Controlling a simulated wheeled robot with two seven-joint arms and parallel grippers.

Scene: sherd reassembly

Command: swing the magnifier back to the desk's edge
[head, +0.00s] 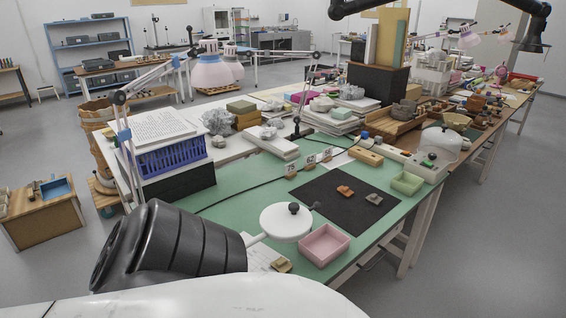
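A round white head with a black knob on top (286,222), which looks like the magnifier, is over the front part of the green desk mat (250,187). A pale stalk runs from it to the lower left and goes out of sight behind a large black ribbed part that looks like my arm. Its lens and base are hidden. Neither my left nor my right gripper can be made out.
A pink tray (324,245) and a green tray (407,183) flank the dark mat (345,204), which bears two small sherds. A blue basket (170,159) with papers stands at the left. A dark cable crosses the green mat. A black jointed arm (440,6) hangs at top right.

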